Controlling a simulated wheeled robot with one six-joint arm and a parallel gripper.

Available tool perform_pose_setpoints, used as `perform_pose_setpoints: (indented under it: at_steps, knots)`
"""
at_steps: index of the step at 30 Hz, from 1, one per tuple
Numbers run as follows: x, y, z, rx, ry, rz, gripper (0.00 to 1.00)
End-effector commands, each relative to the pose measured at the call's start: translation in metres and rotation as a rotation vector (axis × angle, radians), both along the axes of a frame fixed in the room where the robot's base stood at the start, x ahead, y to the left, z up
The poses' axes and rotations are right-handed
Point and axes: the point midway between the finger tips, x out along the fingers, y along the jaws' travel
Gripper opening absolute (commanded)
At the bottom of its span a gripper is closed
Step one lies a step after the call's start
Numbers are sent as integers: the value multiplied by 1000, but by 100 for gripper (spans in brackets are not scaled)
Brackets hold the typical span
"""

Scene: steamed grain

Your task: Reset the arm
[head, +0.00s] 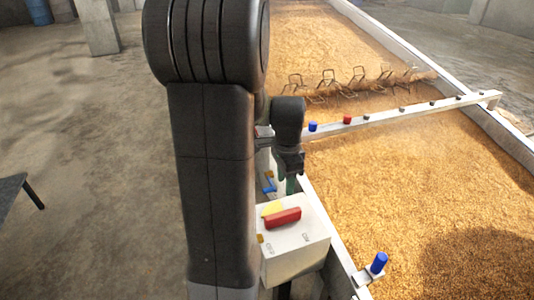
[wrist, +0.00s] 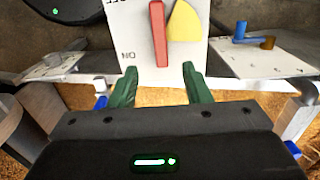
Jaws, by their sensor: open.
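My gripper (wrist: 160,85) is open in the wrist view, with its two green fingers apart and nothing between them. Beyond the fingertips is a white switch box with a red handle (wrist: 159,35) and a yellow piece (wrist: 184,24). In the head view my arm reaches down in the middle, and the gripper (head: 284,182) is mostly hidden behind it, just beyond the switch box (head: 296,250). The red handle (head: 283,218) lies on top of the box, beside the yellow piece (head: 271,208).
A large bed of grain (head: 420,180) lies to the right, edged by a white rail (head: 338,240). A crossbar (head: 395,115) with a blue and a red knob spans it. A blue knob (head: 379,262) stands near the front. Bare concrete floor (head: 90,160) is at the left.

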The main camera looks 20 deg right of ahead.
Motion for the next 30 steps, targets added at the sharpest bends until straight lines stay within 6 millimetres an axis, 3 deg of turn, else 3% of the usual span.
perform_pose_setpoints:
  at_steps: [5,21,27,30]
  knots:
    - [-1,0,-22,2,4,0,44]
    - [-1,1,-122,2,4,2,44]
    - [0,0,-138,1,3,2,44]
    - [0,0,-137,0,1,14,44]
